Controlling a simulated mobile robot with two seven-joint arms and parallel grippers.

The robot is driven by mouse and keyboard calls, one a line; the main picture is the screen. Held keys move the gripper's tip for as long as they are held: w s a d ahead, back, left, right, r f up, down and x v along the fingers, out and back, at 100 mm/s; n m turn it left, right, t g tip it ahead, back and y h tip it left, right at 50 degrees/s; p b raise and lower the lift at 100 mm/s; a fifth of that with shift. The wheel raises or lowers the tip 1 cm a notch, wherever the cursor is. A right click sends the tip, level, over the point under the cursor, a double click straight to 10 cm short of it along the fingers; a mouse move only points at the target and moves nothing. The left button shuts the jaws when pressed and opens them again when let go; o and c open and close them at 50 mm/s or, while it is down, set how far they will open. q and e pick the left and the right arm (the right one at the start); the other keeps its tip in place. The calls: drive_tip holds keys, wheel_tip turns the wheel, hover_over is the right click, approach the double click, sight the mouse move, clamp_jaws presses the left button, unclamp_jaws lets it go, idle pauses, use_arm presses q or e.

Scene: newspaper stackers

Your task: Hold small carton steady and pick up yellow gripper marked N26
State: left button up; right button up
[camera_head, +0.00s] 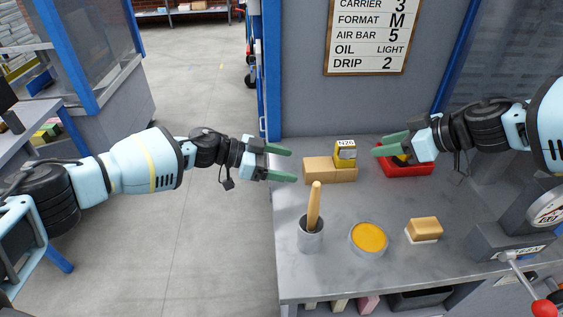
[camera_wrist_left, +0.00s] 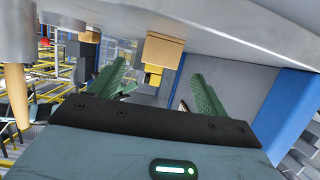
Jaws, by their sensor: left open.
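The small brown carton (camera_head: 320,172) lies at the back of the grey bench. The yellow gripper marked N26 (camera_head: 345,154) stands upright on its right end, with a white label on top. My left gripper (camera_head: 292,165) is open and empty, just left of the carton and apart from it. The left wrist view shows the carton (camera_wrist_left: 164,50) and the yellow piece (camera_wrist_left: 153,76) ahead, between the open fingers (camera_wrist_left: 158,72). My right gripper (camera_head: 380,146) is open to the right of the yellow piece, in front of the red tray, apart from the yellow piece.
A red tray (camera_head: 413,171) holds yellow and dark items, partly hidden by my right gripper. A grey pot with a wooden handle (camera_head: 314,206), a tin of yellow paste (camera_head: 369,237) and a tan block (camera_head: 425,228) stand nearer. A gauge and lever occupy the right front.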

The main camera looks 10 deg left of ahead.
sight(304, 168)
use_arm(q)
drive_tip(key=shift+w+a+g+y, duration=0.1)
drive_tip(key=shift+a+g+y, duration=0.1)
drive_tip(key=shift+g+y, duration=0.15)
drive_tip(key=shift+d, duration=0.1)
drive_tip(key=shift+x, duration=3.85)
drive_tip(key=c, duration=1)
drive_tip(key=shift+c, duration=0.2)
